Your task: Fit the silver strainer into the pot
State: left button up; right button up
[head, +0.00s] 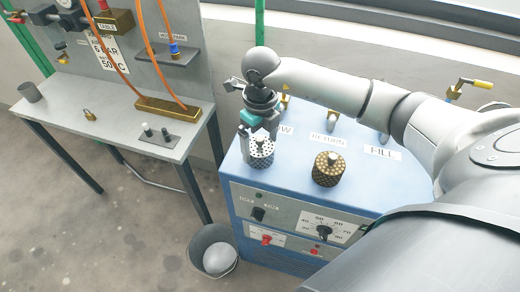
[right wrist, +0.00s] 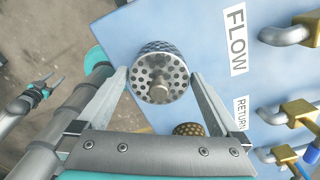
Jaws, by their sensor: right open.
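The silver strainer (head: 260,153), a short perforated cylinder with a knob on top, stands upright on the blue machine top. In the right wrist view, the strainer (right wrist: 160,78) lies between the fingertips of my right gripper (right wrist: 160,82), with gaps at both sides. The right gripper (head: 259,130) is open, just above and around the strainer in the head view. A small grey pot-like cup (head: 30,92) stands on the far left of the bench; I cannot tell if it is the pot. A small gripper (right wrist: 40,90), apparently my left, shows at the wrist view's left edge, fingers unclear.
A brass-coloured perforated strainer (head: 326,170) stands to the right on the blue machine (head: 292,172). A dark bucket (head: 213,250) with a pale round thing inside stands on the floor. The grey bench (head: 110,122) holds a padlock and a small switch plate. Valves line the machine's back.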

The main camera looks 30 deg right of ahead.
aim_at(260, 139)
jog(key=shift+f, duration=1.35)
jog(key=shift+r, duration=0.1)
jog(key=c, duration=1.2)
pick_arm(q)
jog(key=shift+r, duration=0.1)
pick_arm(e)
jog(key=shift+r, duration=0.1)
notch_tip(260, 139, up, 20)
pick_arm(q)
notch_tip(260, 139, down, 10)
jog(key=b, duration=1)
jog(key=shift+c, duration=0.5)
jog(key=shift+d, duration=0.1)
pick_arm(e)
jog(key=s+a+f+n, duration=0.2)
jog(key=a+f+n, duration=0.2)
jog(key=n, duration=1.2)
jog(key=s+a+f+n, duration=0.3)
jog(key=f+n, duration=0.6)
jog(key=n, duration=0.8)
jog(key=shift+s+a+f, duration=0.35)
jog(key=shift+a, duration=0.4)
